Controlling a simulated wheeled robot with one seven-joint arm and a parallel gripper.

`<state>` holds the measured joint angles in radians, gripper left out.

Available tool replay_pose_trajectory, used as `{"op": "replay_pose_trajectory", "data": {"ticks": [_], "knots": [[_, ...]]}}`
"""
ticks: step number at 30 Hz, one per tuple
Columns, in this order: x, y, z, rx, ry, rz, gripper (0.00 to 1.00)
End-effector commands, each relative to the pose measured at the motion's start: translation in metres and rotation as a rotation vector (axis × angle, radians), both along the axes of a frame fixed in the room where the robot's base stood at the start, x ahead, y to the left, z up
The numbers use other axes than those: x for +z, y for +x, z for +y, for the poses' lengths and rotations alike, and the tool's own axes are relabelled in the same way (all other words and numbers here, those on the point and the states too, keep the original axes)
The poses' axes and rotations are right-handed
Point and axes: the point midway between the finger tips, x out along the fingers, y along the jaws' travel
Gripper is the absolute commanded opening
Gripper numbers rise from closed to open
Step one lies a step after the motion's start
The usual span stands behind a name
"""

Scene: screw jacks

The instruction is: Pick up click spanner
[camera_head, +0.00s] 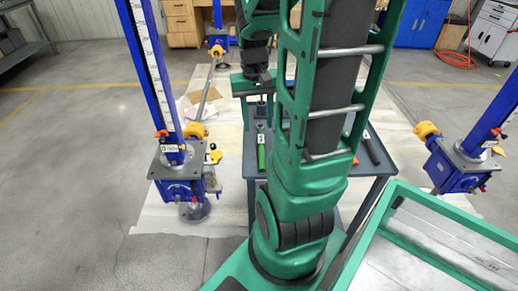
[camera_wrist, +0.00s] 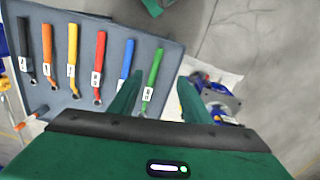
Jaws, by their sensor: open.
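Several click spanners with coloured handles lie in a row on a grey table (camera_wrist: 62,100) in the wrist view: black (camera_wrist: 24,45), orange (camera_wrist: 48,50), yellow (camera_wrist: 72,50), red (camera_wrist: 98,60), blue (camera_wrist: 126,62) and green (camera_wrist: 153,68). Each has a white label, and which one the task means cannot be told. My gripper (camera_wrist: 160,84) is open and empty. Its left finger overlaps the view of the blue spanner's lower part. The green spanner shows between the fingers, nearer the left one. In the head view the green spanner (camera_head: 261,152) lies near the table's left side.
Blue screw jacks stand on the floor at the left (camera_head: 180,165) and right (camera_head: 462,165) of the table. A green-framed tray (camera_head: 440,245) is at the front right. My arm hides much of the table in the head view. Open floor lies at the left.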

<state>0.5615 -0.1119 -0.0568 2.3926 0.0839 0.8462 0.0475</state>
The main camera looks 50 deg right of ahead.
Motion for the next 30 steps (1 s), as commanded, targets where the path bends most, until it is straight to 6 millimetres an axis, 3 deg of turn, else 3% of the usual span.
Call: {"op": "replay_pose_trajectory", "data": {"ticks": [6,12,17,24,30], "knots": [[-0.042,0.033,-0.051,-0.084,0.024,-0.009,0.44],[-0.066,0.047,-0.076,-0.127,0.042,-0.028,0.44],[-0.079,0.05,-0.081,-0.136,0.047,-0.033,0.44],[-0.114,0.049,-0.082,-0.137,0.048,-0.032,0.44],[-0.127,0.049,-0.082,-0.137,0.046,-0.034,0.44]]}}
